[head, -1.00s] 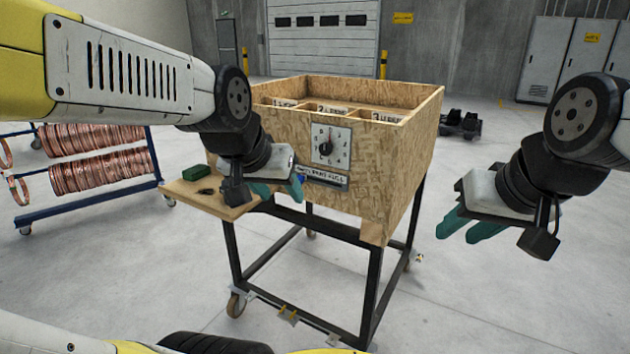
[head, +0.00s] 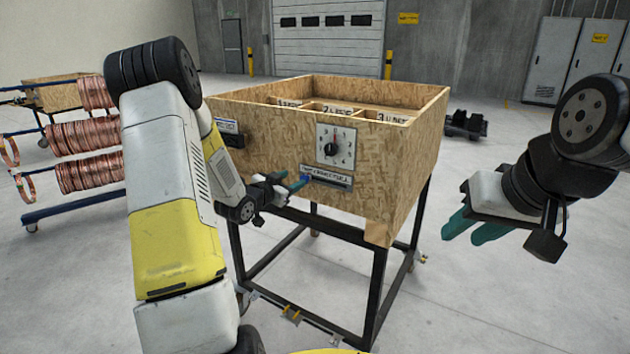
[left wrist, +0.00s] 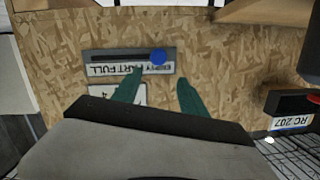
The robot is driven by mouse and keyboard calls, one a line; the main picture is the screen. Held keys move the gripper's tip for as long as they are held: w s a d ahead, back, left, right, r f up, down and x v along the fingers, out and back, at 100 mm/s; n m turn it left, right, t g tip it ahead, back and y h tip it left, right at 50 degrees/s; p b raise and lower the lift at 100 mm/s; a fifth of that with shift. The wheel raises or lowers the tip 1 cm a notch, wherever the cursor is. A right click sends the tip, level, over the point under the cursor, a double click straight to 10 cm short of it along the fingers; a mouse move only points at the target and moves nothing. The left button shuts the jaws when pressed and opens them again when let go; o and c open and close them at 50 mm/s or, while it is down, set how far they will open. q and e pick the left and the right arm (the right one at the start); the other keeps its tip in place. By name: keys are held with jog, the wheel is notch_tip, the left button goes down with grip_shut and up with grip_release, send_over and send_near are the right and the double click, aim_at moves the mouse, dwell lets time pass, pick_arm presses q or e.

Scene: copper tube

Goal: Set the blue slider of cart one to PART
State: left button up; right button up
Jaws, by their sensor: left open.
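The wooden cart (head: 270,150) stands in front of me. Its front carries a slider strip (head: 328,178) below a dial. In the left wrist view the strip (left wrist: 105,58) appears upside down, with PART and FULL legible. The blue slider (left wrist: 158,56) is at the strip's right end there, by the partly covered EMPTY word. In the head view the blue slider (head: 306,178) is at the left end. My left gripper (head: 297,182) is open, its fingertips (left wrist: 158,80) on either side of the slider's line and just short of it. My right gripper (head: 462,232) is open and empty, off to the right.
The dial (head: 333,145) sits just above the strip.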

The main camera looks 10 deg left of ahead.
pick_arm(q)
jog(key=shift+t+h, duration=0.8)
jog(key=shift+h, duration=0.1)
jog(key=shift+w+d+f, duration=0.4)
jog(key=shift+w+f, duration=0.15)
jog(key=shift+w, duration=0.6)
jog(key=shift+w+d+f, duration=0.35)
jog(key=shift+w+f, duration=0.15)
jog(key=shift+w, duration=0.7)
jog(key=shift+w+d+f, duration=0.4)
jog(key=shift+w+f, duration=0.15)
jog(key=shift+w, duration=0.6)
grip_shut()
